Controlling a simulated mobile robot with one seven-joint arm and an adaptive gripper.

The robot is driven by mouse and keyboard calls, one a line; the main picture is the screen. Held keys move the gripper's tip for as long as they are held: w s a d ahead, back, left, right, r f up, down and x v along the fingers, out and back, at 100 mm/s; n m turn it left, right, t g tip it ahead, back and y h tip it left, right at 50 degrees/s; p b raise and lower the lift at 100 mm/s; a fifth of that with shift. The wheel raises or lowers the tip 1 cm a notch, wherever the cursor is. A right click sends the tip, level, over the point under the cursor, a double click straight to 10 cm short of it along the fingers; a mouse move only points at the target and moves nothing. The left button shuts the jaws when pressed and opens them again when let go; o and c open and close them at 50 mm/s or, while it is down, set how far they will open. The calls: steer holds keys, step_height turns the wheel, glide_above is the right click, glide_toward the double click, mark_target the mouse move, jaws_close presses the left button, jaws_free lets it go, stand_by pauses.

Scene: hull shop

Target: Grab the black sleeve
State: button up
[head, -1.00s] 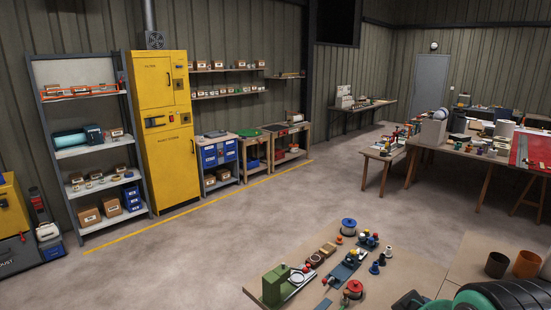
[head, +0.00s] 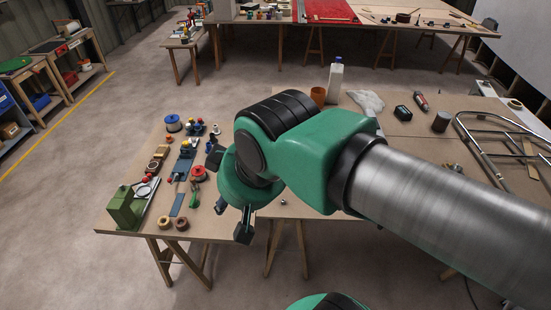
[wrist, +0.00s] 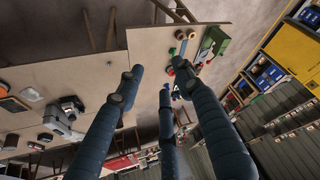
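An orange open-topped sleeve (head: 318,96) stands at the table's back edge in the head view. In the earlier head frame a dark open sleeve stood just left of it; that spot is now behind my arm. A dark grey cylinder (head: 440,121) stands farther right on the table; I cannot tell whether it is the black sleeve. My gripper (head: 232,220) hangs above the table's front edge, apart from both, with its fingers spread and nothing between them. The wrist view shows the spread fingers (wrist: 158,82) over the table, also empty.
A green vise-like block (head: 124,208), a blue-and-white spool (head: 173,123) and several small parts crowd the table's left end. The middle front is mostly bare.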

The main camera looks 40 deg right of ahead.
steer(key=w+d+r, duration=0.3)
steer(key=w+d, duration=0.1)
steer(key=w, duration=0.6)
steer(key=w+d+f+m+g+p, duration=0.1)
steer(key=w+d+f+g, duration=0.15)
steer(key=w+d, duration=0.75)
steer(key=w+d+f+m+g+p, duration=0.15)
steer(key=w+d+f, duration=0.25)
steer(key=w+d, duration=0.65)
steer(key=w+d+f+p, duration=0.1)
steer(key=w+d+f, duration=0.9)
steer(key=d+f, duration=0.95)
steer(key=f, duration=0.3)
steer(key=d+f+g+p, duration=0.1)
steer(key=d+f, duration=0.6)
steer(key=f, duration=0.2)
steer(key=shift+d+f+m+g, duration=0.3)
steer(key=shift+f+m, duration=0.05)
steer(key=shift+f, duration=0.05)
steer(key=shift+w+f, duration=0.1)
steer(key=shift+f, duration=4.2)
